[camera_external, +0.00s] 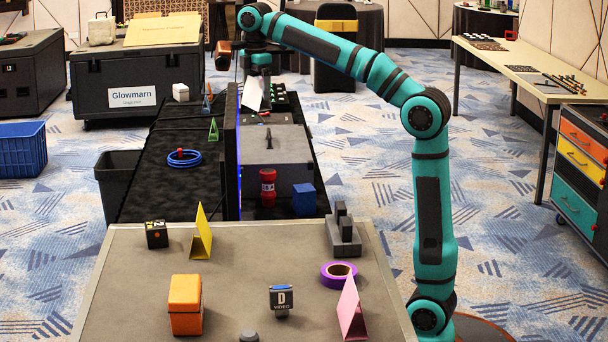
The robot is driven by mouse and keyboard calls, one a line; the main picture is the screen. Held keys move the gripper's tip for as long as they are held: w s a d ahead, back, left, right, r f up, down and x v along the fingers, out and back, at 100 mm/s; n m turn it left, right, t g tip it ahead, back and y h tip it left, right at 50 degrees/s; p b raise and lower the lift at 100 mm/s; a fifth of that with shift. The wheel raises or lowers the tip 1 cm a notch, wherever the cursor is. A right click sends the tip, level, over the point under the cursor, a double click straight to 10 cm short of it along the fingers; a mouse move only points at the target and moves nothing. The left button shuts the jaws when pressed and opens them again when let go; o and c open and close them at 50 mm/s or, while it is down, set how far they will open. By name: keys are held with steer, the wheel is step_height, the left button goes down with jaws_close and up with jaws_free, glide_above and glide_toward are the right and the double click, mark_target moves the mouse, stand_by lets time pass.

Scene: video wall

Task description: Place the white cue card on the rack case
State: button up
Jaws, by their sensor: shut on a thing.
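The white cue card (252,95) is folded and hangs tilted under my gripper (261,79), at the far end of my outstretched teal arm. My gripper is shut on it; the fingertips are small and partly hidden. Which thing is the rack case is not marked. A grey-topped case (235,262) with pale edges fills the foreground, and a black case labelled Glowmarn (185,72) stands at the back left.
The foreground top holds a yellow folded card (201,236), orange box (186,305), pink folded card (352,312), purple tape roll (339,274) and dark badge block (281,300). The upright panel (231,150) divides the draped table. A red cup (268,187) and blue cube (304,198) stand right of it.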

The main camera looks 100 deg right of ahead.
steer(key=w+a+r+n, duration=0.1)
steer(key=w+a+n, duration=0.2)
steer(key=w+a, duration=1.05)
steer(key=n, duration=0.9)
glide_toward(165, 273)
steer(key=shift+w+d+f, duration=0.15)
steer(key=shift+d+f, duration=0.05)
steer(key=shift+d, duration=0.2)
steer(key=shift+a+f, duration=0.3)
steer(key=shift+a, duration=0.05)
steer(key=shift+f, duration=1.3)
steer(key=shift+f, duration=0.15)
